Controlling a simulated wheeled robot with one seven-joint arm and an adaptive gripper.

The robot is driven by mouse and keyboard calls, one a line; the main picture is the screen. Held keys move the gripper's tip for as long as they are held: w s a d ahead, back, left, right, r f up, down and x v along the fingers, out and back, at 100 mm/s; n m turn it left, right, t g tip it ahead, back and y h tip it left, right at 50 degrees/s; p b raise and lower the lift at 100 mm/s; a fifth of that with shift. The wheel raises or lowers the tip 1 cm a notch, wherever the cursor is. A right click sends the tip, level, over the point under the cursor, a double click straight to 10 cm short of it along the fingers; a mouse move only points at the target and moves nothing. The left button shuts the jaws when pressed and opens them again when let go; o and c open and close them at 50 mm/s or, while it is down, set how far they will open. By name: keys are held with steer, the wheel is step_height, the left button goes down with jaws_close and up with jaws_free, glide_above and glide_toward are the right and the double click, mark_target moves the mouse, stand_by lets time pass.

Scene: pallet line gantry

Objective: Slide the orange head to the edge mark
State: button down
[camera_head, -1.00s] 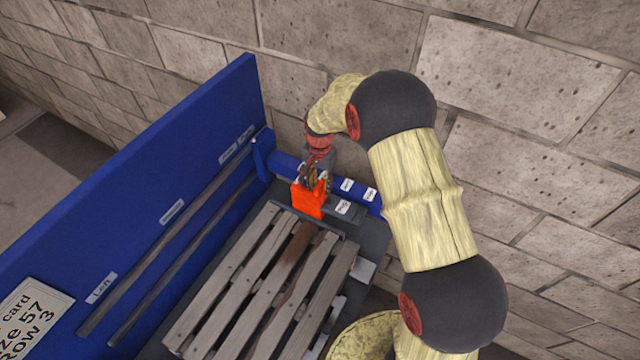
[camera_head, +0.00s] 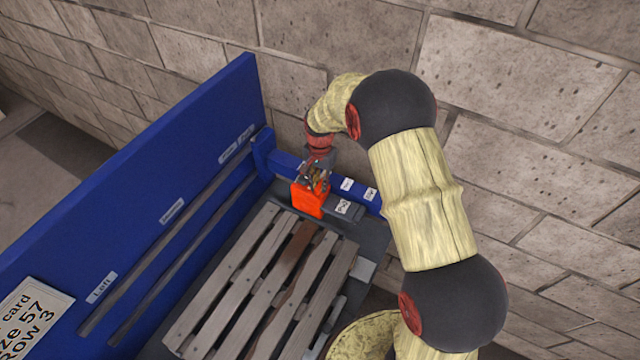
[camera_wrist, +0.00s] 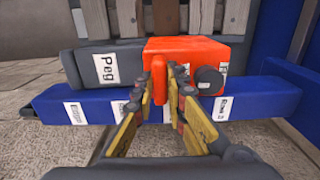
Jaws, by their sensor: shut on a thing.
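The orange head (camera_head: 307,199) sits on a dark grey rail at the far end of the pallet in the head view. In the wrist view the orange head (camera_wrist: 205,55) has an upright fin on its near side and a dark round knob to the right of it. My gripper (camera_wrist: 163,92) is shut on the fin; it also shows over the head in the head view (camera_head: 316,182). The blue beam (camera_wrist: 110,104) in front carries white labels; one at its left seems to read "Edge", upside down and small. A "Peg" label (camera_wrist: 110,68) is on the grey block left of the head.
A slatted wooden pallet (camera_head: 262,285) with one darker slat lies in front of the rail. A tall blue panel (camera_head: 140,200) with two slots and a card stands at the left. A block wall (camera_head: 540,110) is close behind.

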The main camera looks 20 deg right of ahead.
steer(key=shift+d, duration=0.1)
stand_by(0.3)
steer(key=s+d+b, duration=0.1)
steer(key=s+d, duration=1.1)
steer(key=shift+s, duration=0.1)
steer(key=c, duration=2)
jaws_free()
steer(key=shift+s+d, duration=0.15)
steer(key=shift+s, duration=0.05)
steer(key=shift+o, duration=1)
steer(key=shift+w, duration=0.1)
step_height(320, 180, up, 12)
